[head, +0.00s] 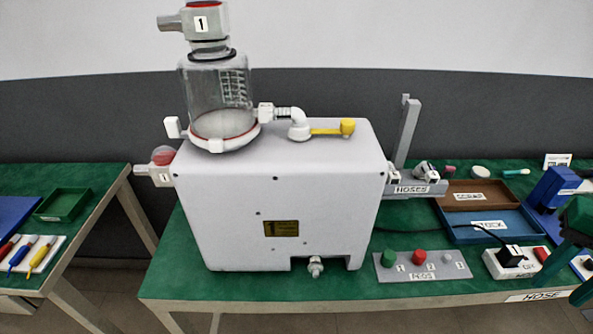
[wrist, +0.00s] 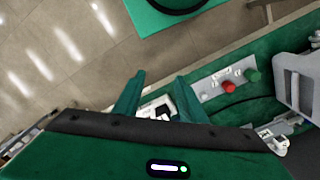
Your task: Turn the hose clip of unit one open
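Unit one is a white pump box (head: 280,205) with a clear canister (head: 217,95) marked 1 on top. A white elbow (head: 299,128) on the box top carries a yellow lever (head: 330,130), which looks like the hose clip. The lever lies flat and points right, its thick end near the box's right edge. My gripper (head: 577,225) is partly in view at the far right, well away from the lever. In the wrist view its two green fingers (wrist: 157,88) stand apart with nothing held; the lever does not show there.
A peg board (head: 422,266) with green, red and grey pegs and a power strip (head: 515,262) with a black plug stand right of the box. Brown (head: 480,187) and blue (head: 480,235) trays and a grey upright post (head: 406,130) are behind. The space above the box's right side is clear.

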